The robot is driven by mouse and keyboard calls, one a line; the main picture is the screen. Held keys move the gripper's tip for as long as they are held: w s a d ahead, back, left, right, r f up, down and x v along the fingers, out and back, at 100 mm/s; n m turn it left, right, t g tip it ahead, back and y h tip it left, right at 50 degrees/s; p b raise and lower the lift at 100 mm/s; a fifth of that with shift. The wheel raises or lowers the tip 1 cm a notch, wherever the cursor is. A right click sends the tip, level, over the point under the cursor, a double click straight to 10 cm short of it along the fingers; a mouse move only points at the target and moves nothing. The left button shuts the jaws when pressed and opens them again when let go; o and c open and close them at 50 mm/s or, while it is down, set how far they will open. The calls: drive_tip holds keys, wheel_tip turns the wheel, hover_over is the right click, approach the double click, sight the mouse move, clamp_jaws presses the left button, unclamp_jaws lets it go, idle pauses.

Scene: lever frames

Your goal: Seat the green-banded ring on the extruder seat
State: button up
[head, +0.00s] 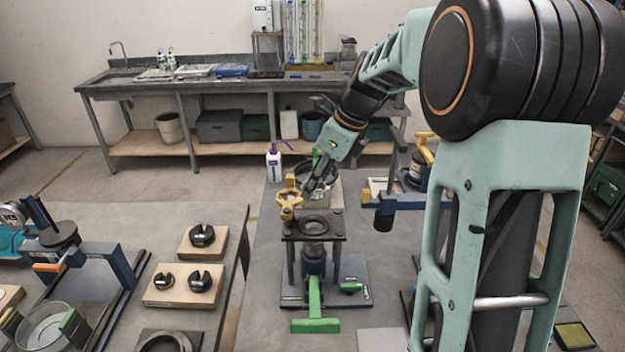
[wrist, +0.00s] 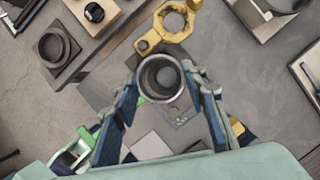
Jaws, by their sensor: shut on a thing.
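My gripper (head: 318,186) is low over the back of the extruder stand in the head view. In the wrist view my gripper (wrist: 166,92) has a finger on each side of a grey metal ring (wrist: 146,76) and is shut on it. I look down through the ring's open middle. Its green band is not clear, and I cannot make out the ring in the head view. The extruder seat (head: 314,234) is a round, dark opening on the stand's top plate, just in front of and below my gripper. I cannot tell the seat apart in the wrist view.
A yellow ring-shaped clamp (head: 289,199) stands beside the seat, and it also shows in the wrist view (wrist: 158,24). A green handle (head: 315,325) lies in front. A blue-and-yellow fixture (head: 405,202) is to the right. Slotted weights (head: 202,236) sit on the left table.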

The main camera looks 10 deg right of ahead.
sight(316, 198)
drive_tip(key=shift+f+b, duration=2.2)
drive_tip(key=shift+f, duration=0.2)
drive_tip(key=shift+f+b, duration=0.95)
drive_tip(key=shift+f, duration=1.05)
drive_tip(key=shift+f, duration=0.5)
drive_tip(key=o, duration=1.3)
drive_tip(key=v, duration=1.2)
